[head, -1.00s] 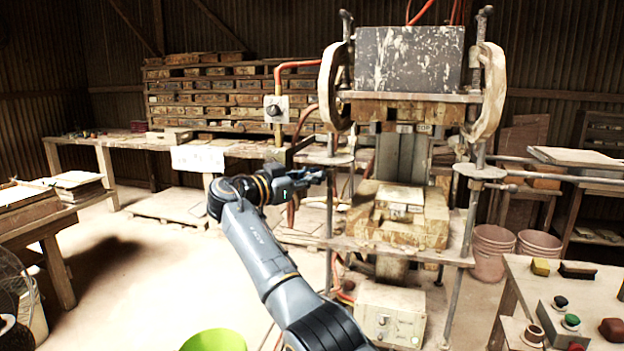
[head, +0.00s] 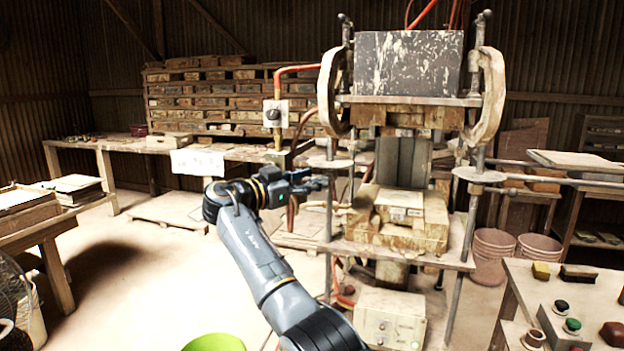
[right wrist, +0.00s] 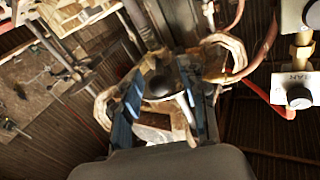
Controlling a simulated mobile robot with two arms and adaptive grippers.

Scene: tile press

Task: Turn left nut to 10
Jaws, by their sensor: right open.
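The press has a left post with a flat round collar (head: 331,161), which looks like the left nut. A similar collar (head: 478,174) sits on the right post. No number can be read on either. My right gripper (head: 322,182) is open and empty, pointing right, just below and left of the left collar in the head view. In the right wrist view its two fingers (right wrist: 167,103) stand apart, with a dark round part (right wrist: 160,83) showing between them. I cannot tell whether the fingers touch anything. My left gripper is not in view.
A box with a black knob (head: 275,113) hangs on a red pipe left of the press; it also shows in the right wrist view (right wrist: 299,95). A control box (head: 389,318) stands below the press. A button table (head: 590,290) is front right. Open floor lies left.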

